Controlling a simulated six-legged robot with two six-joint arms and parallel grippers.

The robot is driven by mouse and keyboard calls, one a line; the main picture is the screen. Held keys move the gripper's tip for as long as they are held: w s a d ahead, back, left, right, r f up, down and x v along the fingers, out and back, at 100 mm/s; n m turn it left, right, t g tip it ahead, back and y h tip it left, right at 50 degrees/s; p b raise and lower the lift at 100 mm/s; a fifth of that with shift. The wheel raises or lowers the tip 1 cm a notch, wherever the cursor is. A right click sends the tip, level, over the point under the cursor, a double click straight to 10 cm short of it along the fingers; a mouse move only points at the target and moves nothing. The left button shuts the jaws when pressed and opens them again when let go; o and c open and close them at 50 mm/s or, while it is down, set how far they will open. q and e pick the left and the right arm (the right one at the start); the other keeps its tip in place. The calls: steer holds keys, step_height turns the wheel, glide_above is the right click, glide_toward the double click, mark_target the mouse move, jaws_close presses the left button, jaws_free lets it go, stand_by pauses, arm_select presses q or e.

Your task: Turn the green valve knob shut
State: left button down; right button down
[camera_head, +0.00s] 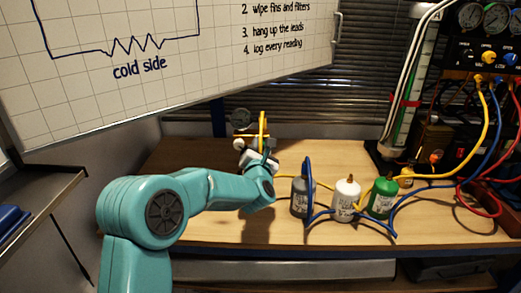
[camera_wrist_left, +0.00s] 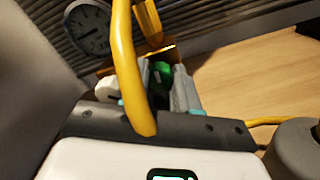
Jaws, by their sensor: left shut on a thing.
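The green valve knob (camera_wrist_left: 160,75) shows in the left wrist view, between the two pale fingers of my left gripper (camera_wrist_left: 162,88). The gripper is shut on it. In the head view my teal left arm reaches to the back of the bench, where the left gripper (camera_head: 258,160) is at the small valve assembly. I cannot make out the green knob in the head view. A white rounded part (camera_wrist_left: 107,90) sits just left of the fingers. A yellow hose (camera_wrist_left: 126,65) crosses in front of the gripper and hides part of it. My right gripper is out of view.
A round gauge (camera_head: 241,118) stands above the valve. Grey (camera_head: 303,195), white (camera_head: 346,200) and green (camera_head: 382,197) bottles stand right of my arm among hoses. A hose-laden gauge panel (camera_head: 488,50) is at right. A whiteboard (camera_head: 170,60) hangs above left.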

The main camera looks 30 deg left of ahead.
arm_select(q)
steer(key=shift+f+m+b, duration=0.2)
steer(key=shift+m+b, duration=1.5)
steer(key=shift+m, duration=0.3)
steer(key=shift+m+b, duration=0.45)
steer(key=shift+m, duration=0.45)
steer(key=m, duration=0.2)
steer(key=shift+r+m+b, duration=0.1)
steer(key=shift+m+b, duration=0.2)
steer(key=shift+m, duration=0.1)
steer(key=m, duration=0.3)
steer(key=shift+m, duration=0.3)
steer(key=shift+m+p, duration=0.35)
steer(key=shift+m, duration=2.15)
